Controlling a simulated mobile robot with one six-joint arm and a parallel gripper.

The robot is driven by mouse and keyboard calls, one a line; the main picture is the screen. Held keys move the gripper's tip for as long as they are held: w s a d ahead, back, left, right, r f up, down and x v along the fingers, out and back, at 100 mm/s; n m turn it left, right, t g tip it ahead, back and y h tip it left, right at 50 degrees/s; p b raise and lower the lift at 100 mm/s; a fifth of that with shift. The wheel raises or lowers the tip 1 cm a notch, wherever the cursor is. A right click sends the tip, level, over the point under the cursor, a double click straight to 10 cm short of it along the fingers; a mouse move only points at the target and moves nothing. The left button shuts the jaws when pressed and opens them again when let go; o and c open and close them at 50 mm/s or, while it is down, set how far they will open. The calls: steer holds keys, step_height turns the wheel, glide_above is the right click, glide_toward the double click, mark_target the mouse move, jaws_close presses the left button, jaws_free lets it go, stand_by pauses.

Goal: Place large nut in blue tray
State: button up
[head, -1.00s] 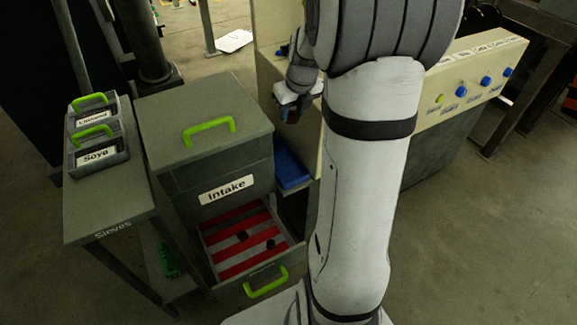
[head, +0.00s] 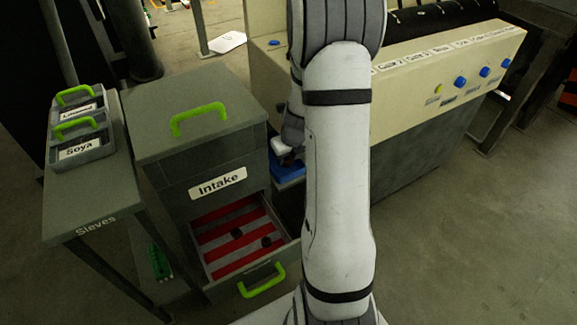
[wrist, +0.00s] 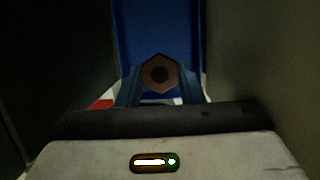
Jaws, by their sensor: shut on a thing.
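In the wrist view, my gripper (wrist: 158,90) is shut on the large nut (wrist: 145,76), a brown hexagonal nut with a dark hole. The blue tray (wrist: 157,28) shows behind and beyond the nut, between two dark walls. I cannot tell how far the nut is above the tray floor. In the head view, the blue tray (head: 288,173) shows only in part, between the Intake cabinet and the machine. My arm hides most of the gripper and the nut there.
The Intake cabinet (head: 218,184) stands left of the tray, its striped drawer (head: 222,257) open with dark small pieces inside. The cream machine panel (head: 430,75) rises on the right. The Sieves table (head: 95,200) is at far left. The gap around the tray is narrow.

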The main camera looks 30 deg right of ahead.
mark_target(288, 161)
steer(key=shift+f+b, duration=0.65)
steer(key=shift+f, duration=1)
steer(key=shift+f, duration=0.2)
steer(key=o, duration=0.9)
steer(key=shift+o, duration=0.2)
steer(key=shift+r, duration=0.1)
